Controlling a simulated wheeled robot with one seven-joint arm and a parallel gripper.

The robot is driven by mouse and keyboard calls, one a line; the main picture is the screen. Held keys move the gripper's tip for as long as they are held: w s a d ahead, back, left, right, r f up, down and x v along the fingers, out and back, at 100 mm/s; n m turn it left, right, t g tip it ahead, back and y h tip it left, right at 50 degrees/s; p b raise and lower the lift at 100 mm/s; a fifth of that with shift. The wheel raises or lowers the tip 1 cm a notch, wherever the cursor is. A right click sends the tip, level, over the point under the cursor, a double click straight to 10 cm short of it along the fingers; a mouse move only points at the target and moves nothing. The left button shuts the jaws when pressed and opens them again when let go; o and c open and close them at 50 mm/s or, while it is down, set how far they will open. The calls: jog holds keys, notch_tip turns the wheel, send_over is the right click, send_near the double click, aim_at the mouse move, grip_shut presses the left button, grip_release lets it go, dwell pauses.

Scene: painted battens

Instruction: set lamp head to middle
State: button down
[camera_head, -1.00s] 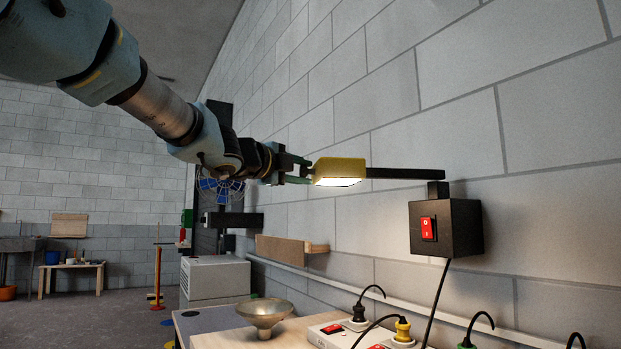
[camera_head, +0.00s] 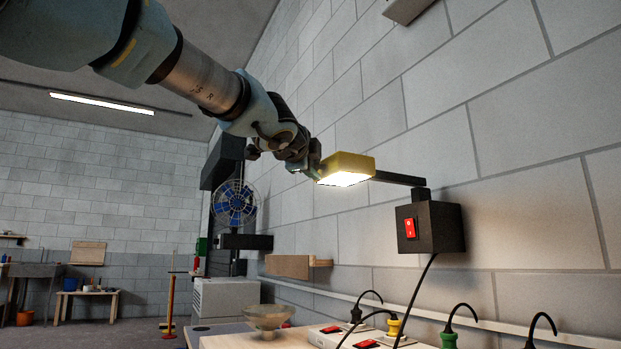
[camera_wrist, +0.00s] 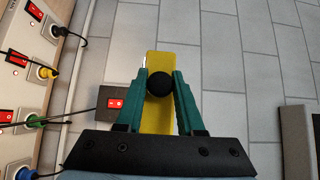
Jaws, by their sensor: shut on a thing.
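The yellow lamp head (camera_head: 346,163) is lit underneath, at the end of a dark arm (camera_head: 400,178) from a black wall box (camera_head: 430,228) with a red switch. It also shows in the wrist view (camera_wrist: 152,122), running between my fingers. My gripper (camera_head: 312,165) is at the head's left end. In the wrist view, its two teal fingers (camera_wrist: 160,78) are shut on the lamp head's round black knob (camera_wrist: 159,84). In the head view, my wrist partly hides the fingers and the knob.
Below the lamp, a bench carries a metal bowl-shaped thing (camera_head: 267,316) and power strips (camera_head: 345,338) with plugs and cords. A wooden block (camera_head: 290,266) is on the wall. A blue fan (camera_head: 235,203) stands behind my wrist. The space left of the lamp is open.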

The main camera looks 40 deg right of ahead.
jog(key=shift+s, duration=0.35)
jog(key=c, duration=0.7)
grip_release()
jog(key=shift+o, duration=0.8)
jog(key=shift+w+f, duration=0.1)
jog(key=shift+s+a, duration=0.2)
jog(key=shift+a, duration=0.15)
jog(key=v, duration=1)
